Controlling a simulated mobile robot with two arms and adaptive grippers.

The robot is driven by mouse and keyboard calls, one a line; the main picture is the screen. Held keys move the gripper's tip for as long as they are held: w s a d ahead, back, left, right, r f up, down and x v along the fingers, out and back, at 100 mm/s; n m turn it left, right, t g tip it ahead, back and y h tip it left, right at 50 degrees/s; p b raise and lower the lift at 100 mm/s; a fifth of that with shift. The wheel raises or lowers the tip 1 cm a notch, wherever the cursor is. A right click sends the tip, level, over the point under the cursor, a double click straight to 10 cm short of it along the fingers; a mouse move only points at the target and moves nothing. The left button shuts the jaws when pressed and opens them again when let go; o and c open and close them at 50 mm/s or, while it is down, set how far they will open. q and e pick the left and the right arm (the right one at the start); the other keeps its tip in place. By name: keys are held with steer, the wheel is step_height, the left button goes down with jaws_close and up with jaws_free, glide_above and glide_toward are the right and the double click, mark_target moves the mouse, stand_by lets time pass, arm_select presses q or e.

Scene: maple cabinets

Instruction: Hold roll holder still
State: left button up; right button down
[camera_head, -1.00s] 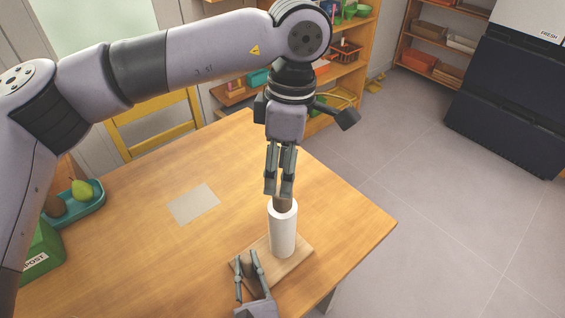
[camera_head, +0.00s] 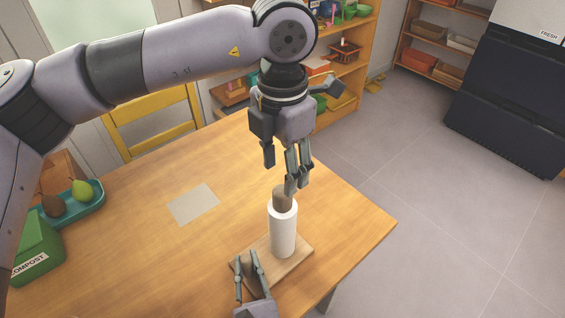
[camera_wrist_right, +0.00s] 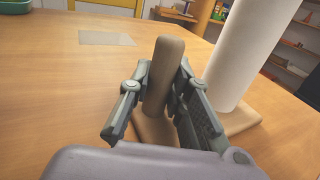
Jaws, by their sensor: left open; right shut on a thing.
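The roll holder has a flat wooden base (camera_head: 300,247), a thick post (camera_head: 281,198) and a short wooden peg. A white paper roll (camera_head: 283,232) sits upright around the post, whose brown top sticks out above it. My left gripper (camera_head: 283,176) is open just above the post top. One finger overlaps the post in the head view; I cannot tell whether it touches. My right gripper (camera_head: 246,260) is at the near left edge of the base. In the right wrist view, it (camera_wrist_right: 150,108) is shut on the peg (camera_wrist_right: 164,72), which stands upright between its fingers.
A thin grey sheet (camera_head: 194,204) lies flat on the wooden table (camera_head: 150,250). A teal tray with pears (camera_head: 82,189) and a green compost bin (camera_head: 38,250) are at the left. A yellow chair (camera_head: 150,120) stands behind. Open floor is right of the table.

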mark_target(282, 190)
arm_select(q)
step_height(282, 190, down, 8)
steer(key=shift+r, duration=0.1)
stand_by(0.4)
steer(key=shift+c, duration=0.3)
jaws_close()
stand_by(0.3)
steer(key=shift+o, duration=1.1)
jaws_free()
